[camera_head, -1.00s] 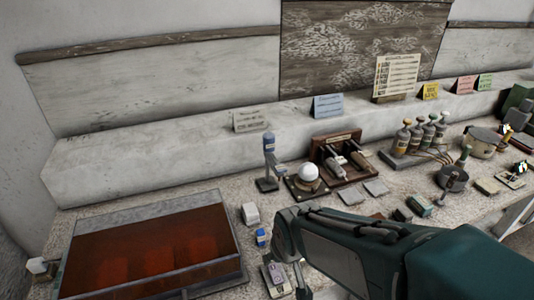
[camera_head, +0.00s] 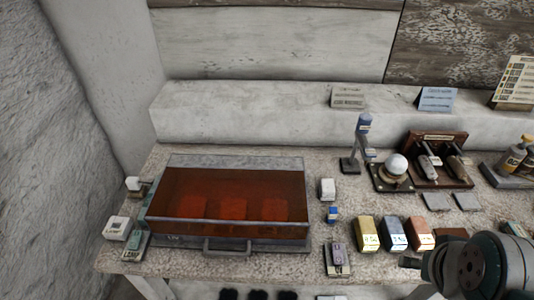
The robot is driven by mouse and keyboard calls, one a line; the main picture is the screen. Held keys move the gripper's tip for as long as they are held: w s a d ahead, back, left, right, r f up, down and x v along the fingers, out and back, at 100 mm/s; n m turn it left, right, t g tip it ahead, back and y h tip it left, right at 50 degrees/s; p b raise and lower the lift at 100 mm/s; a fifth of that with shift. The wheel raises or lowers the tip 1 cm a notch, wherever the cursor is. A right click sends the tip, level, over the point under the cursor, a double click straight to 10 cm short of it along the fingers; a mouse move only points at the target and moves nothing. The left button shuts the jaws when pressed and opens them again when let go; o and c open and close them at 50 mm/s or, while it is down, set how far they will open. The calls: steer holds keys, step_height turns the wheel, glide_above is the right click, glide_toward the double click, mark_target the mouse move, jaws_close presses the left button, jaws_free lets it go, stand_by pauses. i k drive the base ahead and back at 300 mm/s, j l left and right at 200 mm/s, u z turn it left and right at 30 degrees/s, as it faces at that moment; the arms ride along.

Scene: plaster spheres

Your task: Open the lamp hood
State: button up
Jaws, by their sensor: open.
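The lamp hood (camera_head: 230,192) is a wide box with see-through red-orange panels and a grey metal frame. It lies closed over its base on the left half of the bench. A grey bar handle (camera_head: 227,246) sticks out at the middle of its front edge. Several dim reddish shapes show through the panel. My gripper (camera_head: 412,262) is at the lower right, well to the right of the handle and apart from the hood. It is open and holds nothing that I can see. My arm hides part of it.
A switch box labelled LAMP (camera_head: 133,246) and a white box (camera_head: 116,228) stand left of the hood. A lamp stand (camera_head: 362,145) stands behind.

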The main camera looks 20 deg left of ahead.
mark_target(222, 191)
steer(key=k+u, duration=0.1)
steer(key=u, duration=1.45)
steer(key=j+z, duration=0.1)
steer(key=j, duration=0.3)
steer(key=k+j+z, duration=0.15)
steer(key=j, duration=0.3)
steer(key=j+z, duration=0.1)
steer(key=j, duration=0.3)
steer(key=k+j+z, duration=0.15)
steer(key=j, duration=0.25)
